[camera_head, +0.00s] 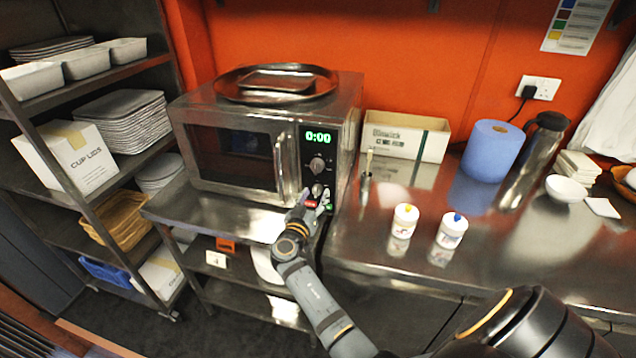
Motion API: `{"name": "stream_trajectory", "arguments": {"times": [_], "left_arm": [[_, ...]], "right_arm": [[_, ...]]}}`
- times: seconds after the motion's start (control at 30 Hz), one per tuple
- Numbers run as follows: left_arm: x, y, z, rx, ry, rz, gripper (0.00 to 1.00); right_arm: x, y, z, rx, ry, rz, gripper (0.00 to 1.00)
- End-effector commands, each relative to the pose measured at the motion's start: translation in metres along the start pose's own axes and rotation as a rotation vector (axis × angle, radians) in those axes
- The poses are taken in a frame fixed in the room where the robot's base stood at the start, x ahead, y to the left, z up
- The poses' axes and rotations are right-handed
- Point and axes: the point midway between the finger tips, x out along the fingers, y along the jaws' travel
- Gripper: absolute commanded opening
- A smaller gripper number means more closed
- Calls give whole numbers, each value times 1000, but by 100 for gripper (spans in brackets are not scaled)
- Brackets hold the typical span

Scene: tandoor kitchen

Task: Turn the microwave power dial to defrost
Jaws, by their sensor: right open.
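The microwave (229,124) is a steel box on a metal shelf unit, with its door shut and a green display (319,137) reading 0:00. Its control panel on the right has an upper dial (317,164) and a lower dial (317,188). My right gripper (316,197) is open at the lower dial, its fingers to either side of it. I cannot tell whether the fingers touch the dial. The dial markings are too small to read. My left gripper is not in view.
A round metal tray (236,92) lies on top of the microwave. On the counter to the right stand two white tubs (404,219), a cardboard box (428,142), a blue paper roll (489,150) and a steel flask (540,148). A laden shelf rack (95,215) stands at left.

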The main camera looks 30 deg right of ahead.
Motion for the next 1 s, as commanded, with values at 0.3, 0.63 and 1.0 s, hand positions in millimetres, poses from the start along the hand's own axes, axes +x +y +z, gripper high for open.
{"name": "stream_trajectory", "arguments": {"times": [0.3, 0.63, 1.0], "left_arm": [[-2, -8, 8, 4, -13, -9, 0], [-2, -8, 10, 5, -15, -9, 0], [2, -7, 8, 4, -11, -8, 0]], "right_arm": [[-2, 0, 1, 0, -2, 1, 51], [-2, 0, 1, 0, -1, 1, 12], [-1, 0, 2, -26, 1, 1, 0]]}}
